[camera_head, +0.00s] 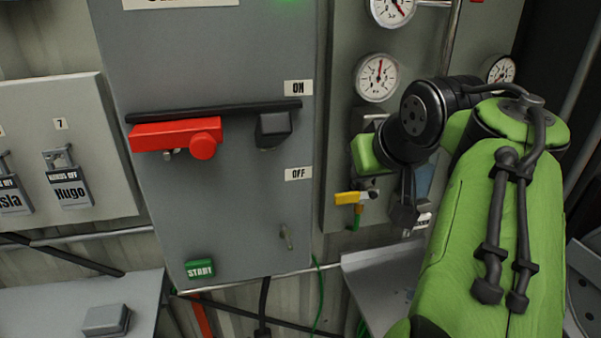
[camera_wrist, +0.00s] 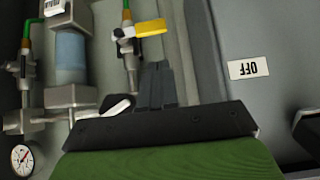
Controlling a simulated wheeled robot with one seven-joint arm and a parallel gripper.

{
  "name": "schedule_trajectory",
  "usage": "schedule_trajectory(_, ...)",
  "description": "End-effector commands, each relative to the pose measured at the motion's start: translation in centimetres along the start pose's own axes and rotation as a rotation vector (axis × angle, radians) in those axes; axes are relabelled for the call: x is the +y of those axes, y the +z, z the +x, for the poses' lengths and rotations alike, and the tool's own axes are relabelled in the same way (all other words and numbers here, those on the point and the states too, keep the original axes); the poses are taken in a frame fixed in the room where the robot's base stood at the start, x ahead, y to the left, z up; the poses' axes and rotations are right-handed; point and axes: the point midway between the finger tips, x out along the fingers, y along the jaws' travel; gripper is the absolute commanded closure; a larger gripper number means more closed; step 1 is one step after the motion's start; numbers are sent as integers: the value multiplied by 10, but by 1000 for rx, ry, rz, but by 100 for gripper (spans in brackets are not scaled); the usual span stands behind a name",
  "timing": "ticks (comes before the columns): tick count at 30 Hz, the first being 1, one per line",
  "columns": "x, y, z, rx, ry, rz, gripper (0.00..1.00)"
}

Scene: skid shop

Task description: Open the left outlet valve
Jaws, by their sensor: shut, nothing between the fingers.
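The outlet valve with a yellow lever (camera_head: 347,198) is on the grey panel just right of the cabinet. A green hose hangs from its underside. In the upside-down wrist view, its lever (camera_wrist: 151,27) lies crosswise to the upright metal pipe and points towards the cabinet side. My gripper (camera_wrist: 155,68) is shut with nothing in it. Its fingertips point at the valve from above and appear short of the lever, with a visible gap in the wrist view. In the head view, my arm hides most of the fingers and part of the panel.
A blue-bowled filter (camera_wrist: 71,55) stands close beside the valve, with a second pipe (camera_wrist: 25,65) beyond it. Gauges (camera_head: 377,77) are above. The cabinet (camera_head: 230,210) has a red handle (camera_head: 190,138). A metal ledge (camera_head: 385,280) lies below.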

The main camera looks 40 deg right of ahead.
Motion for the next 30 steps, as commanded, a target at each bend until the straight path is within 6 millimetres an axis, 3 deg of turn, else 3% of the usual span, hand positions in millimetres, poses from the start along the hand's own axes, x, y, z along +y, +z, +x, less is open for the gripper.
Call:
schedule_trajectory(8, -1, 2, 4, 0, -2, 0, 100)
schedule_trajectory(21, -1, 4, 86, -2, -3, 1, 100)
schedule_trajectory(30, -2, 2, 102, 0, -2, -1, 100)
